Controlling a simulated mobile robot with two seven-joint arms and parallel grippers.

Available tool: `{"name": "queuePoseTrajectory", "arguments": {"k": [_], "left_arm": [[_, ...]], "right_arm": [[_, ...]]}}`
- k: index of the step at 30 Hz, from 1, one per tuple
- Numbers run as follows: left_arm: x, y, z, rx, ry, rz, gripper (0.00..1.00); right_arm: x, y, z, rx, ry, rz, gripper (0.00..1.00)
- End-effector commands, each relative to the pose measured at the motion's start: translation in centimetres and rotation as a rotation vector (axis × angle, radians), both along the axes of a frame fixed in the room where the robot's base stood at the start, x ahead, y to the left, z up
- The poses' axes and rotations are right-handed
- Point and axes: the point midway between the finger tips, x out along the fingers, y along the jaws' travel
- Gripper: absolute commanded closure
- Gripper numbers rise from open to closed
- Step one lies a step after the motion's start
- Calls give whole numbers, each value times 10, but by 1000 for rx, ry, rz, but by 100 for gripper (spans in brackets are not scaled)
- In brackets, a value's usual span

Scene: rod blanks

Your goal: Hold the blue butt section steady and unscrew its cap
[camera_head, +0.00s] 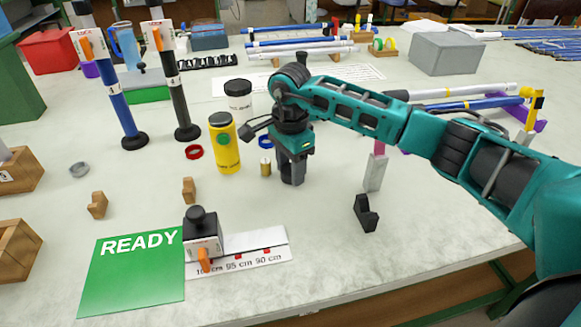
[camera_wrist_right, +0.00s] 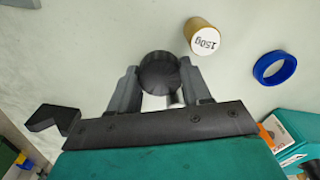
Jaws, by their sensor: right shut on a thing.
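My right gripper (camera_head: 291,179) is low over the middle of the table, well to the right of both. In the right wrist view it (camera_wrist_right: 161,88) is shut on a round, black, ribbed piece (camera_wrist_right: 159,72) that looks like a cap. I cannot tell which rod it belongs to. My left gripper is not in view.
A brass 150 g weight (camera_head: 265,167), a yellow bottle (camera_head: 224,148) and a blue ring (camera_wrist_right: 275,67) are close to my right gripper. A green READY mat (camera_head: 130,276) lies at front left. More rods lie on racks at the back and right.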

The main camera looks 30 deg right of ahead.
Motion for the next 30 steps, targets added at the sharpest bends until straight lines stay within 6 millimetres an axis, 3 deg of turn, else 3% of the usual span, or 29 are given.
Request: {"name": "queuePoseTrajectory", "arguments": {"k": [11, 12, 19, 30], "left_arm": [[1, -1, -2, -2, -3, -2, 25], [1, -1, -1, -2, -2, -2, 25], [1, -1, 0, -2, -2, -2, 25], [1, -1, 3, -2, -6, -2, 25]], "right_arm": [[0, 0, -6, -1, -1, 0, 88], [0, 0, -4, -1, -1, 0, 49], [0, 0, -4, 0, -1, 0, 27], [1, 0, 5, 1, -4, 0, 26]]}}
